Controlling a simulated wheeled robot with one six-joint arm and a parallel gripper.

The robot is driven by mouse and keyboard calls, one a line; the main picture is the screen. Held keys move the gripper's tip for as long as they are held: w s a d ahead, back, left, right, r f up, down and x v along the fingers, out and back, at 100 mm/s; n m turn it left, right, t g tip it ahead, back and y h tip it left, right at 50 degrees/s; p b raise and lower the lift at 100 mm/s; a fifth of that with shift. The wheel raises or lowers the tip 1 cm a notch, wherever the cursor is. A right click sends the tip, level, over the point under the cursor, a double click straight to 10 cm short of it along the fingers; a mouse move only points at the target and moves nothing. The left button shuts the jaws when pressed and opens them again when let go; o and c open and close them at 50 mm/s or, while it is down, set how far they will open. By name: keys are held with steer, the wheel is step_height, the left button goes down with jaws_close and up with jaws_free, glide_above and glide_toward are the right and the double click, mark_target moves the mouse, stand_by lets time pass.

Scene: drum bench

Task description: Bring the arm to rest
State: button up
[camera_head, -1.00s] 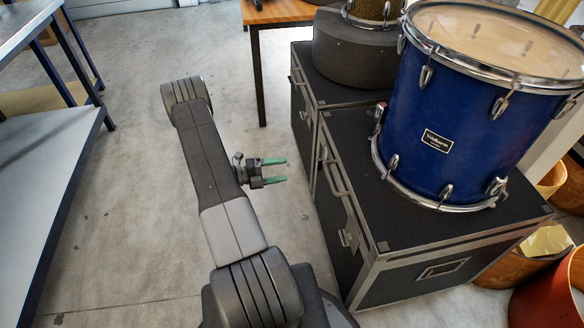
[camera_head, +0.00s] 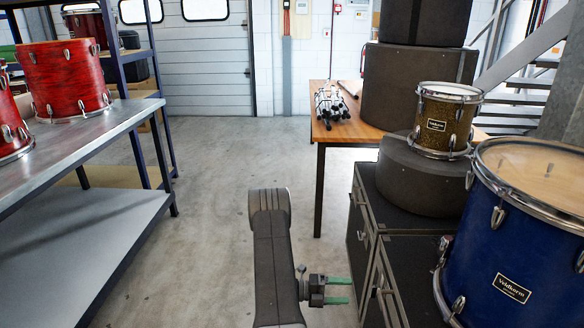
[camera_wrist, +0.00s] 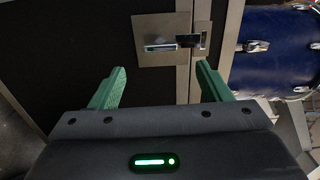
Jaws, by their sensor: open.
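My gripper (camera_head: 338,290) is at the lower middle of the head view, beside my arm, with its green fingers pointing right. The fingers are apart and nothing is between them. The wrist view also shows my gripper (camera_wrist: 160,88) open and empty. Past its fingers is the side of a black flight case (camera_wrist: 75,60) with a metal latch (camera_wrist: 170,44). In the head view the gripper is just left of the black cases (camera_head: 368,240); whether it touches them cannot be told, though a gap seems to show.
A blue drum (camera_head: 510,255) stands on the cases at right, also in the wrist view (camera_wrist: 275,38). A small gold drum (camera_head: 445,120) sits on a round black case (camera_head: 415,175). A wooden table (camera_head: 335,132) stands behind. A metal bench (camera_head: 80,140) holds red drums (camera_head: 62,78) at left. The middle floor (camera_head: 230,165) is clear.

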mark_target(371, 293)
steer(key=d, duration=0.5)
steer(key=d+b, duration=0.1)
steer(key=d, duration=0.2)
steer(key=shift+s+d, duration=0.25)
steer(key=shift+d, duration=0.05)
steer(key=shift+a, duration=0.1)
steer(key=a+p, duration=0.2)
steer(key=a, duration=1.1)
steer(key=d+b, duration=0.2)
steer(key=d, duration=1.1)
steer(key=shift+s+d, duration=0.1)
steer(key=shift+d, duration=0.2)
steer(key=shift+a+m+b, duration=0.15)
steer(key=shift+m+b, duration=2.05)
steer(key=shift+m, duration=2)
steer(key=shift+a+m+b, duration=0.1)
steer(key=shift+m+b, duration=2.1)
steer(key=shift+m, duration=2)
